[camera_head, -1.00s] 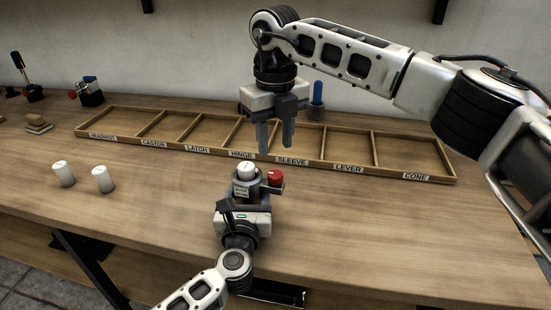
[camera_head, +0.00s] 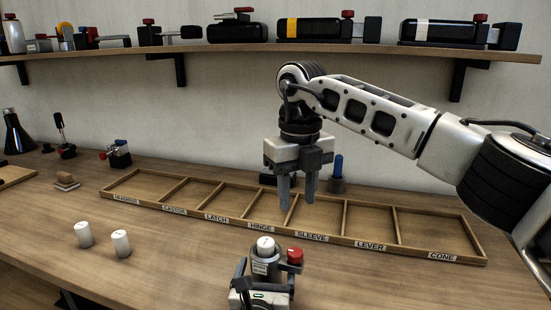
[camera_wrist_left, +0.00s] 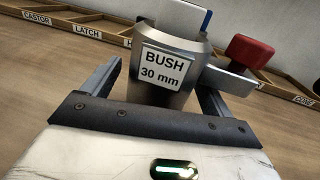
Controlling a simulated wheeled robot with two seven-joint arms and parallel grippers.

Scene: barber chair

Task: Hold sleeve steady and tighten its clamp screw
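The sleeve (camera_head: 261,273) is a grey metal cylinder standing on the bench at bottom centre, with a white plug (camera_head: 265,244) in its top. In the left wrist view the sleeve (camera_wrist_left: 155,98) carries a "BUSH 30 mm" label. Its clamp screw has a red head (camera_head: 295,256), also in the left wrist view (camera_wrist_left: 254,54), on the sleeve's right side. My left gripper (camera_wrist_left: 160,78) has its fingers on either side of the sleeve; a gap shows at the left finger, and contact at the right is unclear. My right gripper (camera_head: 296,193) hangs open and empty above the tray, behind the sleeve.
A shallow wooden tray (camera_head: 345,242) with labelled compartments lies behind the sleeve. A blue-handled item (camera_head: 338,172) stands behind it. A shelf (camera_head: 300,52) with clamps and tools runs above. The bench right of the sleeve is clear.

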